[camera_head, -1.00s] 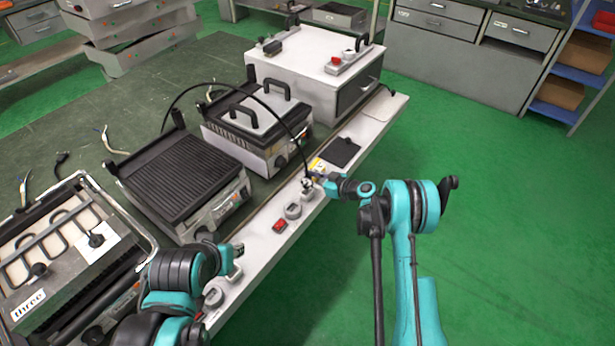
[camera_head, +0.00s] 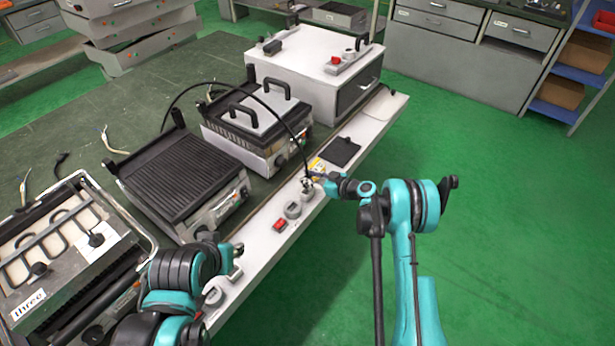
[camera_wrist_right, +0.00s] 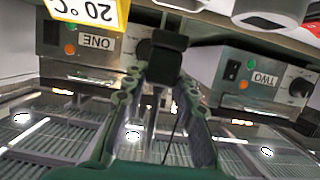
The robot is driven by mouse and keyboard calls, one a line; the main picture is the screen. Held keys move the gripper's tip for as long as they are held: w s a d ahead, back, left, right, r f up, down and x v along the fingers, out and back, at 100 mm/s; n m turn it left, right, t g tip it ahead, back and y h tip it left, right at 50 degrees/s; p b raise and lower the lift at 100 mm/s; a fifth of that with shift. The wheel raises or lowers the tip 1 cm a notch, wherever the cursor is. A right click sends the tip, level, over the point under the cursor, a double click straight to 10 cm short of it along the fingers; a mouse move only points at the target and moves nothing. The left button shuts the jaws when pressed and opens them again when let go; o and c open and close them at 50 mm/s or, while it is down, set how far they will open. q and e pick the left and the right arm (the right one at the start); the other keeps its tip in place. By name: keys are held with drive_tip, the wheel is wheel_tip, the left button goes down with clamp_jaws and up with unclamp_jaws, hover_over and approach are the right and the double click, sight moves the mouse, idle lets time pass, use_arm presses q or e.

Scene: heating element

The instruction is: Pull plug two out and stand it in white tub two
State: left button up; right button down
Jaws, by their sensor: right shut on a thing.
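My right gripper (camera_head: 313,178) is shut on a black plug (camera_wrist_right: 167,55), which sits between the fingertips in the right wrist view. A black cable (camera_head: 225,84) arches from behind the ribbed grill to the plug. In the head view the plug is just above or at a small white holder (camera_head: 307,194) on the pale ledge; whether it is inside is unclear. A second round white holder (camera_head: 293,210) stands nearer. White round parts (camera_wrist_right: 270,12) show at the top of the wrist view. My left gripper (camera_head: 238,248) hangs over the ledge; its opening is unclear.
The ribbed grill (camera_head: 180,178) and lidded grill (camera_head: 262,128) line the pale ledge (camera_head: 260,245).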

drive_tip(key=shift+f, duration=2.25)
drive_tip(key=c, duration=1.1)
unclamp_jaws()
drive_tip(key=shift+c, duration=0.2)
drive_tip(key=v, duration=1.2)
drive_tip(key=shift+f, duration=0.1)
